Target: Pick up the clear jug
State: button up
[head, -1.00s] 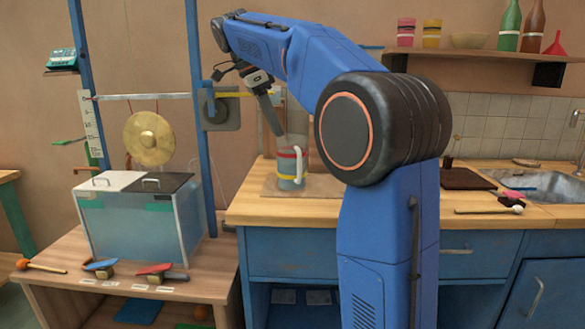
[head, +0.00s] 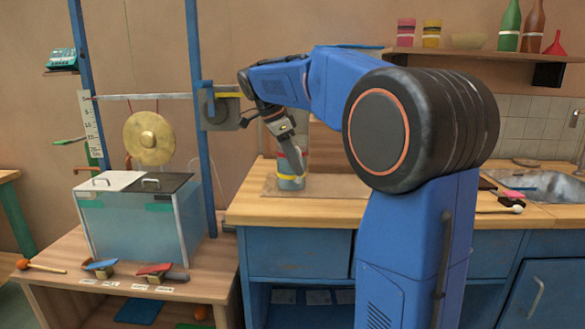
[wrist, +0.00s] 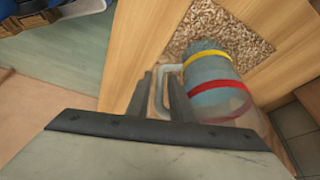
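The clear jug (head: 290,183) stands on a mat on the wooden counter, behind my arm. It has a red band, a yellow band and a pale handle; its lower part looks blue-grey. In the wrist view the jug (wrist: 212,72) lies to the right of my fingers, with its handle (wrist: 161,88) toward them. My gripper (wrist: 160,78) is open, with the handle showing between its two fingers. I cannot tell whether either finger touches it. In the head view my gripper (head: 299,170) covers part of the jug, and its fingers are hard to make out.
The speckled mat (head: 325,187) lies under the jug on the counter (head: 255,210). To the left are a blue post (head: 200,150), a gong (head: 149,138) and a clear tank (head: 125,222).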

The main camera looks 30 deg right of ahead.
jog(key=shift+x, duration=0.95)
grip_shut()
dwell(0.7)
